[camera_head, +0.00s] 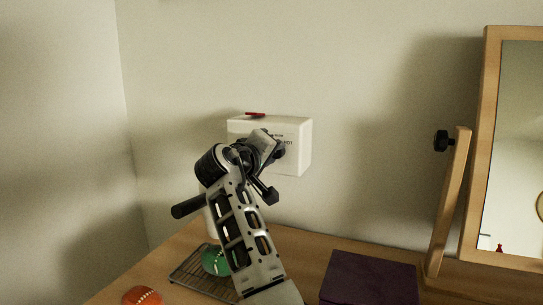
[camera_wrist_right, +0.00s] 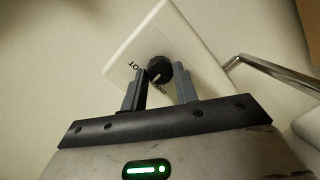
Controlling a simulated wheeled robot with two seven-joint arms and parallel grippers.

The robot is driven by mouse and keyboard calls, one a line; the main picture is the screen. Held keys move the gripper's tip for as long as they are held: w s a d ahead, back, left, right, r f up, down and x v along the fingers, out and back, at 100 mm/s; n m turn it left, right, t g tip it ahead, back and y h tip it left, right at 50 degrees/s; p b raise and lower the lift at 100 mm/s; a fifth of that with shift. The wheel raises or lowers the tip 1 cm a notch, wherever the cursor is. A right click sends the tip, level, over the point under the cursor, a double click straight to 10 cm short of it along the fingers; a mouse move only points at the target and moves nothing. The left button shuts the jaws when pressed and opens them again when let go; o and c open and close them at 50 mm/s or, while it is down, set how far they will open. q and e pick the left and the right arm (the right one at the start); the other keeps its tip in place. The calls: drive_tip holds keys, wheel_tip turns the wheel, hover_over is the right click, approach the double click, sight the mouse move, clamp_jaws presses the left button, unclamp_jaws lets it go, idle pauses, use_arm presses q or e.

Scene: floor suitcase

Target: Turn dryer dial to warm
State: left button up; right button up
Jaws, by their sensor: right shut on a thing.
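The dryer is a white box (camera_head: 301,150) on the wall, with dark lettering on its front and a red piece (camera_head: 256,114) on top. In the right wrist view its white face (camera_wrist_right: 150,35) carries a round black dial (camera_wrist_right: 160,68) with a small pale mark at its lower left. The word HOT shows left of the dial; another label below it is too small to read. My right gripper (camera_head: 277,153) is at the dryer's front and hides the dial in the head view. In the wrist view its fingers (camera_wrist_right: 161,84) are shut on the dial, one on each side. My left gripper is out of view.
A wooden table (camera_head: 185,254) stands below the dryer. On it are a wire rack (camera_head: 188,277), a green ball (camera_head: 213,262), an orange ball (camera_head: 142,297) and a dark purple box (camera_head: 368,280). A wood-framed mirror (camera_head: 517,120) stands at the right.

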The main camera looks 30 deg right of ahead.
idle(0.3)
drive_tip(key=o, duration=1)
drive_tip(key=shift+c, duration=0.2)
